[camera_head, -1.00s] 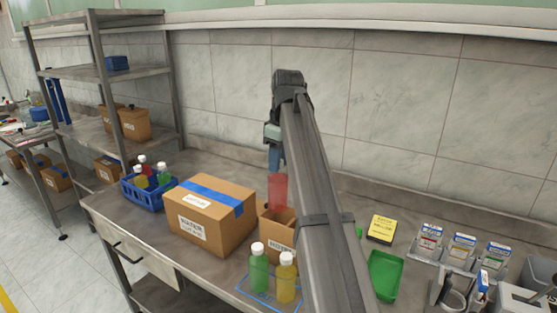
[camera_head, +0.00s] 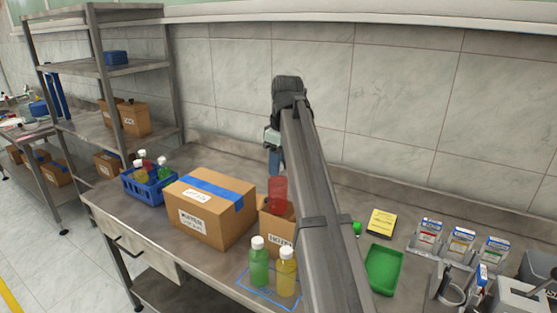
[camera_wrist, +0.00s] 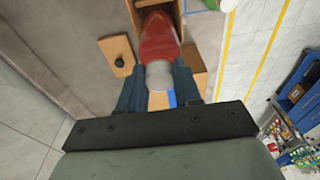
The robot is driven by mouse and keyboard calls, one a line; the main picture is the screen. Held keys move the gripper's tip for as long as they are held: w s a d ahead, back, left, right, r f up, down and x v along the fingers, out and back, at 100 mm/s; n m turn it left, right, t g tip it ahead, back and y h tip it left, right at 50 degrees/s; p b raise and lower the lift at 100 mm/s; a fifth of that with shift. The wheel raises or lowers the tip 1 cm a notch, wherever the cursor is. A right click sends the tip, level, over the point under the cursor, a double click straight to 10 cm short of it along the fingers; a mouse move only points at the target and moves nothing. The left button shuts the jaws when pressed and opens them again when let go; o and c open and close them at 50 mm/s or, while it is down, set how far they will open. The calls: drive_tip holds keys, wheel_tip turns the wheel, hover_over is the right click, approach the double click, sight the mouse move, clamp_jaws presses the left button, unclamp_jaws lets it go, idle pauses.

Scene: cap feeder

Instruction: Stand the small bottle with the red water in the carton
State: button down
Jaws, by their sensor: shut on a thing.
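The small bottle with red water (camera_head: 278,194) is upright in my gripper (camera_head: 274,160), over the open carton (camera_head: 279,233). Its lower part overlaps the carton's opening in the head view; how far inside it reaches is hard to tell. In the wrist view the red bottle (camera_wrist: 158,40) points away from me, its pale cap (camera_wrist: 158,75) between the two fingers of my gripper (camera_wrist: 158,88). The carton's brown walls show around the bottle's far end. My arm hides the carton's right side in the head view.
A large taped box (camera_head: 209,215) stands just left of the carton. A green bottle (camera_head: 259,268) and a yellow bottle (camera_head: 286,275) stand in front, on a blue-outlined area. A blue crate (camera_head: 148,188) holds several bottles. A green tray (camera_head: 383,270) lies to the right.

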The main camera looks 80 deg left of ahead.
sight(279, 199)
drive_tip(key=shift+f, duration=0.9)
drive_tip(key=shift+f, duration=5.05)
drive_tip(key=c, duration=0.7)
unclamp_jaws()
